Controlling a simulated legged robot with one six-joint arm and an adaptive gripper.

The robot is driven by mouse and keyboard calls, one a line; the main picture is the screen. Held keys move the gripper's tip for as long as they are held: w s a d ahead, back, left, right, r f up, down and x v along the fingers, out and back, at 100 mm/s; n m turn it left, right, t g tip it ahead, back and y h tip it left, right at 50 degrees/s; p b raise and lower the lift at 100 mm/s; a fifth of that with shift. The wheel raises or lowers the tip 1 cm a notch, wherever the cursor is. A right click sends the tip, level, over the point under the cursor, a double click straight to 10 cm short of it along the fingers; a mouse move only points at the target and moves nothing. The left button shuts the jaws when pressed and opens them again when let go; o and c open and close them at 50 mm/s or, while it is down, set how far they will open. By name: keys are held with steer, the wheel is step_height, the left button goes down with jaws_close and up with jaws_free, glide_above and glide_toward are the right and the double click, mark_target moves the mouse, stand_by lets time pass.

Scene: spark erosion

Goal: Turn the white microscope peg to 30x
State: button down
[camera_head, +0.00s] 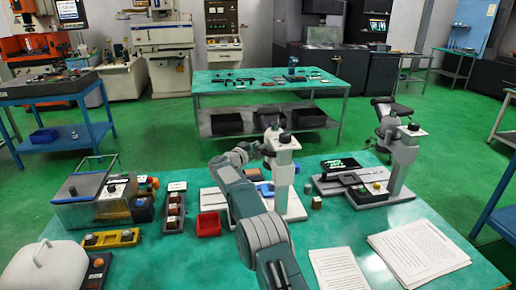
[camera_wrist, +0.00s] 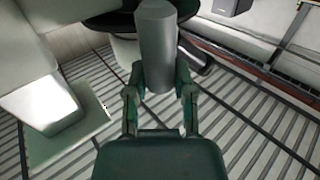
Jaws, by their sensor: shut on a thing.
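The white microscope (camera_head: 283,172) stands upright on the green table, near the middle of the head view. In the wrist view, a plain grey cylindrical peg (camera_wrist: 157,42) stands between the two green fingers of my gripper (camera_wrist: 160,84). The fingers are shut on its near end, one on each side. In the head view my arm reaches up from the bottom edge and bends toward the microscope's left side; the fingers and the peg cannot be made out there. No magnification marks can be read in either view.
A second, grey microscope (camera_head: 402,158) stands to the right. A red bin (camera_head: 208,224), button boxes and a clear-sided case (camera_head: 92,205) are at left. Papers (camera_head: 418,250) lie front right. In the wrist view a ribbed plate (camera_wrist: 262,125) lies beyond my fingers.

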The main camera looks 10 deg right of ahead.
steer(key=shift+d+r+m+g+h, duration=0.1)
steer(key=shift+m+g+h, duration=0.2)
steer(key=shift+m+g, duration=0.15)
steer(key=shift+c, duration=2.2)
jaws_free()
steer(key=shift+v, duration=1.05)
steer(key=v, duration=1)
